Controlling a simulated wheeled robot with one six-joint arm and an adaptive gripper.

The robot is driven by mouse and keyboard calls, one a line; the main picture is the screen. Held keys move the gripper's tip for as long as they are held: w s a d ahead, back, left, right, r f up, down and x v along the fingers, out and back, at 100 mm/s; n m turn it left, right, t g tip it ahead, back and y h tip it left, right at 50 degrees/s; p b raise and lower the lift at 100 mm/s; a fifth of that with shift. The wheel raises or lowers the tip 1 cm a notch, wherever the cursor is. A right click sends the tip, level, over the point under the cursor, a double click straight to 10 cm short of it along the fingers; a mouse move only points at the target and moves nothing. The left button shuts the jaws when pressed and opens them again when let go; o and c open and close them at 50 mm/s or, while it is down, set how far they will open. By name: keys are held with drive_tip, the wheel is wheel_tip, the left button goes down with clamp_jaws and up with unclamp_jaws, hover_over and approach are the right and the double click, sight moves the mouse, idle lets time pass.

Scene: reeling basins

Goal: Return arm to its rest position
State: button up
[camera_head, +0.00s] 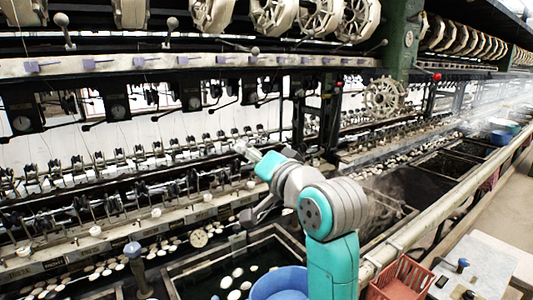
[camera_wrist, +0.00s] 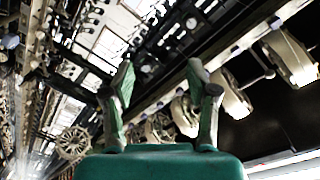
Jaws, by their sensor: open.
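My arm rises in teal and grey from the lower middle of the head view and reaches up and left toward the reeling machine. My gripper (camera_head: 246,152) is at its far end, small and partly lost against the machine's parts. In the wrist view my gripper (camera_wrist: 161,72) shows two dark green and grey fingers spread wide apart with nothing between them. The wrist camera looks up at the machine's upper frame and its row of white reels (camera_wrist: 230,92), tilted in the picture.
The reeling machine (camera_head: 120,65) fills the back. Below my arm are basins with white cocoons and a blue tub (camera_head: 280,284). A red crate (camera_head: 402,277) and a pale table (camera_head: 480,262) stand at the lower right. A long rail (camera_head: 440,205) runs along the basins. Steam rises at right.

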drive_tip(key=s+d+f+h, duration=0.1)
drive_tip(key=s+d+f, duration=0.2)
drive_tip(key=f, duration=0.7)
drive_tip(key=s+d+f+h, duration=0.2)
drive_tip(key=d+f, duration=0.1)
drive_tip(key=f, duration=0.7)
drive_tip(key=s+d+f+h, duration=0.1)
drive_tip(key=s+d+f, duration=0.2)
drive_tip(key=f, duration=0.7)
drive_tip(key=s+d+f+h, duration=0.2)
drive_tip(key=s+d+f, duration=0.3)
drive_tip(key=s+f, duration=0.3)
drive_tip(key=s+d+f+h, duration=0.1)
drive_tip(key=s+d+f, duration=0.25)
drive_tip(key=s, duration=0.55)
drive_tip(key=s+d+f+h, duration=0.15)
drive_tip(key=s+f, duration=0.25)
drive_tip(key=s, duration=0.5)
drive_tip(key=s+d+r+n, duration=0.1)
drive_tip(key=s, duration=0.8)
drive_tip(key=s+d+r+n, duration=0.1)
drive_tip(key=s+n, duration=0.1)
drive_tip(key=s, duration=0.7)
drive_tip(key=shift+s+d+r+h, duration=0.15)
drive_tip(key=shift+s+r+h, duration=0.15)
drive_tip(key=shift+h, duration=0.05)
